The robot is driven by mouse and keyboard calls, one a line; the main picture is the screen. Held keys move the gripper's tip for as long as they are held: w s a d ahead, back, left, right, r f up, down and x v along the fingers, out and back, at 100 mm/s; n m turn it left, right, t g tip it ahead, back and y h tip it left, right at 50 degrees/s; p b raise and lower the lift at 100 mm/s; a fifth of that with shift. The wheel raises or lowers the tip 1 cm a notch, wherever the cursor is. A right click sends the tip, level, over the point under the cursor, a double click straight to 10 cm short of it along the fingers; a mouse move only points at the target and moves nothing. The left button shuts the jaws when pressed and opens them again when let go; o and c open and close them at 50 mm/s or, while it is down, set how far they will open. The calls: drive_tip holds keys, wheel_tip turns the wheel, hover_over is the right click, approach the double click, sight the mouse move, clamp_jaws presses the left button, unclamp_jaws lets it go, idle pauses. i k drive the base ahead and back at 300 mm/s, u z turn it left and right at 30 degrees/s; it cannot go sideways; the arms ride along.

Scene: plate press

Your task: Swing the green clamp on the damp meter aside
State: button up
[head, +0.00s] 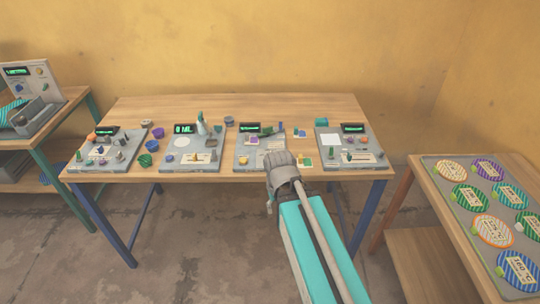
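Several grey instrument plates with dark displays and green digits stand on the wooden table; the labels are too small to tell which is the damp meter. The third plate from the left (243,160) has a dark green part (266,130) beside its display. I cannot tell which is the clamp. My gripper (279,157) is over the front edge of the table, by the third plate. It is seen from behind, so its fingers are hidden.
Small cups (152,145) stand between the left two plates. Small coloured blocks (304,161) lie right of my gripper. A side table at right holds a tray (451,176) of striped discs. A shelf with a grey device (36,117) stands at left. The table's back is mostly clear.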

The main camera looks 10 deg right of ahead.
sight(267, 130)
drive_tip(key=k, duration=1.35)
drive_tip(key=u, duration=0.5)
drive_tip(key=i, duration=1.8)
drive_tip(key=z, duration=0.7)
